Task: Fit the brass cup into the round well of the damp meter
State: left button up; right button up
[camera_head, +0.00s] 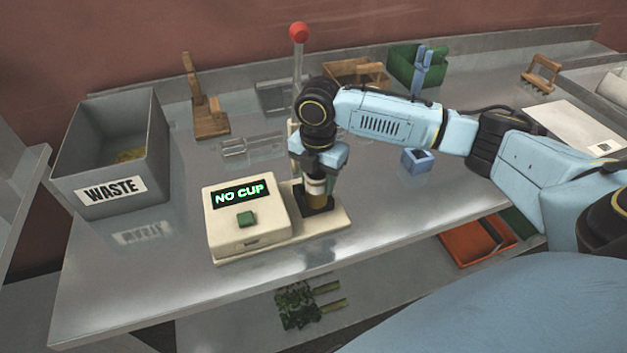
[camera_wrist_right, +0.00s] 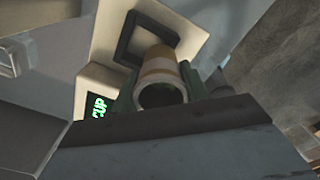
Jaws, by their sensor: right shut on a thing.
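The damp meter (camera_head: 232,236) is a cream box with a green button and a lit display reading NO CUP. Its base extends right to a black square surround (camera_head: 325,222), which also shows in the wrist view (camera_wrist_right: 126,42). My right gripper (camera_head: 316,190) points down over this surround, shut on the brass cup (camera_head: 317,201). The cup, brass with a pale band, also shows in the wrist view (camera_wrist_right: 160,70), its open end toward the camera. Its lower end is over or at the surround; the round well is hidden, and I cannot tell whether the cup is inside it.
A grey WASTE bin (camera_head: 112,150) stands at left. A tall lever with a red knob (camera_head: 298,33) rises behind the meter. A wooden stand (camera_head: 208,115), a wooden tray (camera_head: 355,72), a green crate (camera_head: 405,62) and a small blue block (camera_head: 417,161) are on the bench. The bench's front left is clear.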

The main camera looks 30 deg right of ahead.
jog(key=shift+w+d+f, duration=0.15)
jog(key=shift+w+f, duration=0.5)
jog(key=shift+f, duration=0.25)
jog(key=shift+w+d+f, duration=0.15)
jog(key=shift+w+f, duration=0.5)
jog(key=shift+f, duration=0.2)
jog(key=shift+f, duration=0.15)
jog(key=o, duration=1.1)
notch_tip(320, 180, up, 12)
jog(key=shift+r, duration=0.15)
